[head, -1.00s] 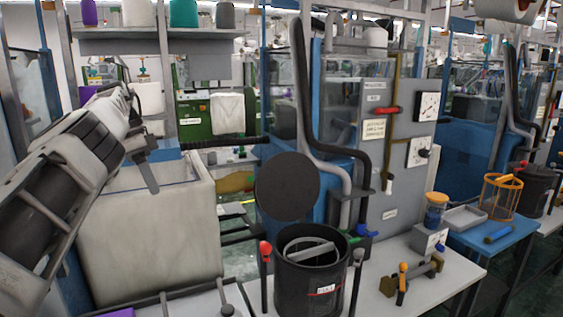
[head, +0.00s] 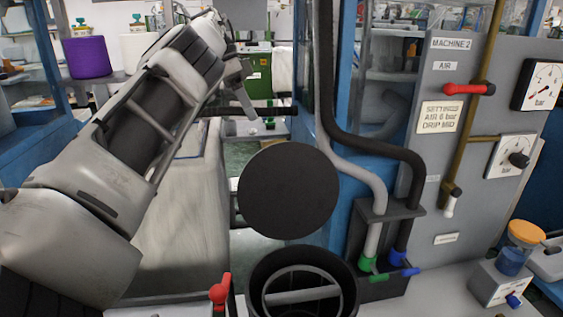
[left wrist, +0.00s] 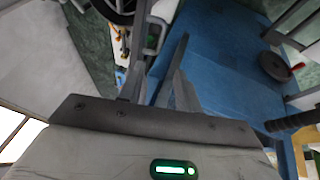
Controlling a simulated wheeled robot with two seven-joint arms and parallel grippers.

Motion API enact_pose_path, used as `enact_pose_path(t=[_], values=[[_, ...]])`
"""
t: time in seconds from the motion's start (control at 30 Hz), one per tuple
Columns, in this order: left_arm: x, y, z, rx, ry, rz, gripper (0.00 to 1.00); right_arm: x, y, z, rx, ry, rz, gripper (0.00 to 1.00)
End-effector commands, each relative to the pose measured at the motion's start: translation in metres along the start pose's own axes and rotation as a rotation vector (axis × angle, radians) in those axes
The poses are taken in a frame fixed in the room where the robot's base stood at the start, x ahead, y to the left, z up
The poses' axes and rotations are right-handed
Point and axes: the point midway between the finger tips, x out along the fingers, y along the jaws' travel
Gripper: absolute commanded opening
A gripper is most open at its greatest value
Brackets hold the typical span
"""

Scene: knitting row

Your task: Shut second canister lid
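A black round canister (head: 256,296) stands on the bench at the bottom of the head view, its lower part cut off. Its mouth is uncovered and shows a grey ring with a crossbar inside. Its round black lid (head: 288,192) stands raised behind the mouth. My left gripper (head: 243,95) is above and left of the lid, touching neither lid nor canister. In the left wrist view its two fingers (left wrist: 163,50) are apart with nothing between them. A black curved rim at the top of that view is too cut off to identify. My right gripper is not in view.
A red-knobbed lever (head: 219,293) stands left of the canister. Hoses with green and blue valves (head: 375,265) hang to its right, before a grey gauge panel (head: 447,130) marked MACHINE 2. A pale bin (head: 180,220) stands under my left arm.

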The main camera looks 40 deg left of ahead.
Motion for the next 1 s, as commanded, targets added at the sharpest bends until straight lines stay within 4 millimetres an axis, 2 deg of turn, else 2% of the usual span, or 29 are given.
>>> enact_pose_path(t=[0.03, 0.4, 0.6, 0.8, 1.0], values=[[0.014, 0.0, 0.001, -0.001, -0.002, 0.001, 0.34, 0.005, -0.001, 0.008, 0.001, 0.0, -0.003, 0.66], [0.091, 0.001, 0.001, -0.002, -0.005, 0.003, 0.34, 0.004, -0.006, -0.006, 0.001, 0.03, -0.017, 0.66], [0.122, 0.001, 0.001, -0.001, -0.004, 0.001, 0.34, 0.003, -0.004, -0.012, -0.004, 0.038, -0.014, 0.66], [0.138, 0.0, 0.001, 0.001, -0.003, -0.001, 0.34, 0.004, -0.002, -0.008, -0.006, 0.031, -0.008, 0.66], [0.14, 0.0, 0.001, 0.0, -0.002, -0.001, 0.34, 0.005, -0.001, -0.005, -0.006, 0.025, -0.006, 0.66]])
